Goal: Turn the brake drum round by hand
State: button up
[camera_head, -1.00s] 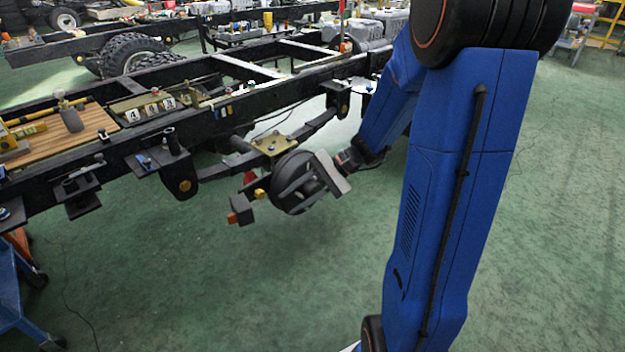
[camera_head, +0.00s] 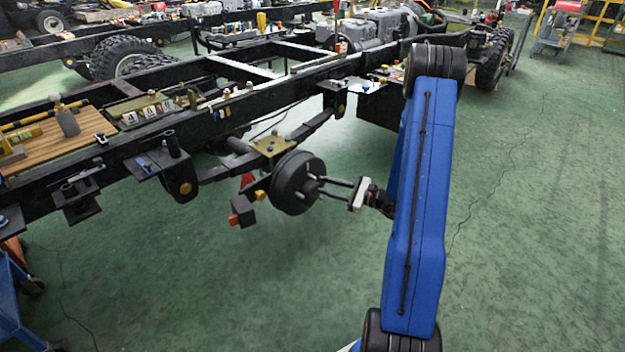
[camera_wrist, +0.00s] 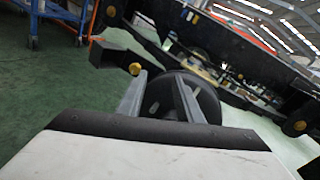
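The brake drum (camera_head: 292,186) is a dark round drum at the end of the axle under the chassis frame, its flat face turned towards my arm. In the wrist view the drum (camera_wrist: 172,92) shows behind and between my fingers. My gripper (camera_head: 319,186) points at the drum's face from the right, its two fingers spread one above the other, with tips close to the hub area. In the wrist view my gripper (camera_wrist: 160,84) is also open, with nothing clearly held. I cannot tell whether a fingertip touches the drum.
The black chassis rail (camera_head: 215,122) runs above and behind the drum. A yellowish plate (camera_head: 271,146) sits on the leaf spring beside it. An orange-ended block (camera_head: 242,211) hangs left of the drum. A blue cart (camera_head: 18,310) stands at lower left. The green floor right of my arm is clear.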

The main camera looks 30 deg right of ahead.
aim_at(314, 178)
jog(key=d+f+m+t+h, duration=0.3)
jog(key=d+f+m+h, duration=0.15)
jog(key=d+f, duration=0.4)
jog(key=shift+m, duration=0.25)
jog(key=x, duration=1.7)
jog(key=shift+w, duration=0.2)
jog(key=shift+c, duration=0.3)
grip_shut()
